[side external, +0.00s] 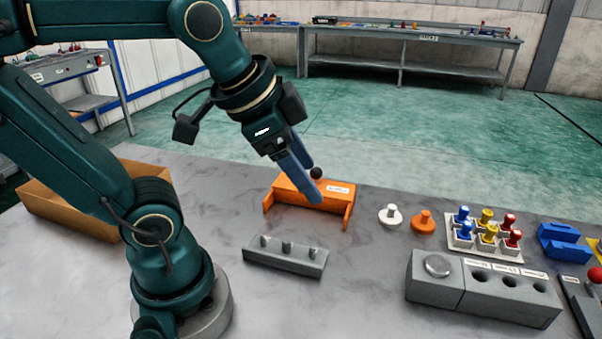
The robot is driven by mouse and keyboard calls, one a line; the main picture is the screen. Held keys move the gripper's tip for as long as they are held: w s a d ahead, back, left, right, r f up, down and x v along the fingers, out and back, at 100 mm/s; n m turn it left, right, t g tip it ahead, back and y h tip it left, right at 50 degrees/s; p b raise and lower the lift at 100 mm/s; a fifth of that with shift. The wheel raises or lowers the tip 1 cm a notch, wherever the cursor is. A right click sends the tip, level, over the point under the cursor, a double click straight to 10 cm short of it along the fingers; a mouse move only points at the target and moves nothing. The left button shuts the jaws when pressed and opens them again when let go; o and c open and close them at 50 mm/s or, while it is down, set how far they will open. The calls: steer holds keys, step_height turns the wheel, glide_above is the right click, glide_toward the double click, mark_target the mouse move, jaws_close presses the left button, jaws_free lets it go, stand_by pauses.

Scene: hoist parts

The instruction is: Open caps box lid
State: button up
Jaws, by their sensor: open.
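An orange box-like piece (288,187) stands on the grey table. It has a white label on its right part and two side arms reaching toward the front. I take it for the caps box, but its label is too small to read. A dark round knob (316,173) shows at its top. My gripper (315,186), with blue fingers, is open and tilted down over the orange piece. One finger passes in front of its face, and the knob shows by the fingertips. I cannot tell whether the fingers touch the knob or piece.
To the right are white (390,215) and orange (423,222) caps, a tray of coloured plugs (459,243), a grey holed block (505,290) and a blue holder (563,245). A brown open bin (70,212) stands left.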

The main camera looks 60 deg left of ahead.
steer(key=w+a+r+m, duration=0.2)
steer(key=w+a, duration=0.2)
steer(key=w, duration=0.2)
steer(key=g+y, duration=0.1)
steer(key=g, duration=0.4)
glide_above(317, 168)
steer(key=f, duration=0.7)
steer(key=d+f, duration=0.1)
steer(key=f, duration=0.3)
steer(key=shift+s+f, duration=0.15)
steer(key=shift+s, duration=0.2)
steer(key=shift+w+a+f, duration=0.1)
steer(key=shift+a+f, duration=0.05)
steer(key=shift+f, duration=0.65)
steer(key=shift+w+a+f, duration=0.1)
steer(key=shift+a+f, duration=0.1)
steer(key=shift+f, duration=0.55)
steer(key=shift+w+a+f, duration=0.1)
steer(key=shift+a+f, duration=0.05)
steer(key=shift+f, duration=0.65)
steer(key=shift+c, duration=0.3)
jaws_close()
